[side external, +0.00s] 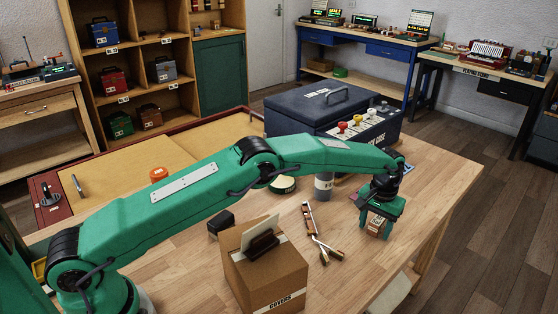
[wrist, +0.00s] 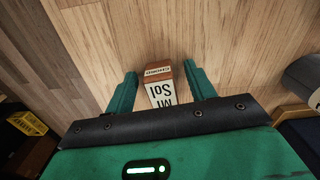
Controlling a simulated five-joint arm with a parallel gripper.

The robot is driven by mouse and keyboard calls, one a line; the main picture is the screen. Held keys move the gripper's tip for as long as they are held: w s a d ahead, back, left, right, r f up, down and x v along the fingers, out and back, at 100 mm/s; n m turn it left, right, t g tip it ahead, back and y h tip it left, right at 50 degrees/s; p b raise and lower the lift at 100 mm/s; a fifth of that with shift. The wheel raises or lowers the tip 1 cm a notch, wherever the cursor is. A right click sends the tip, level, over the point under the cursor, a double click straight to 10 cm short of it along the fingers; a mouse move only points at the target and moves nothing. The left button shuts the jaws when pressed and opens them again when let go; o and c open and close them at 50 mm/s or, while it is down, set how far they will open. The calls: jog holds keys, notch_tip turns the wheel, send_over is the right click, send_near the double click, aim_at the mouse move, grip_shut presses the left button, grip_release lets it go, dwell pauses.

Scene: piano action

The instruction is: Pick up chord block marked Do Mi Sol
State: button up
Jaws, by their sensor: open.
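The chord block (wrist: 158,95) is a small pale wooden block with a reddish-brown end. In the wrist view its black lettering reads "Mi" and "Sol", with "CHORD" on the end; any "Do" is hidden behind my gripper's dark bar. My gripper (wrist: 160,71) is open, with one green finger on each side of the block and a narrow gap showing on both sides. In the side external view the block (side external: 376,227) stands on the wooden table (side external: 430,200) near its right side, under and between the fingers of my gripper (side external: 377,224).
A cardboard box (side external: 262,285) and wood-handled tools (side external: 315,235) lie left of my gripper. A grey cylinder (side external: 323,188) and a large dark case (side external: 300,125) stand behind. The table's right edge is close by. A small black block (side external: 221,222) sits further left.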

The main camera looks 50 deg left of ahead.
aim_at(376, 222)
jog(key=c, duration=1.1)
jog(key=shift+o, duration=0.2)
jog(key=shift+r, duration=0.2)
jog(key=shift+r, duration=0.55)
notch_tip(376, 222, up, 3)
jog(key=shift+f, duration=0.1)
jog(key=s+d+r, duration=0.6)
jog(key=s+d, duration=0.2)
jog(key=shift+s+r, duration=0.3)
jog(key=shift+r, duration=0.1)
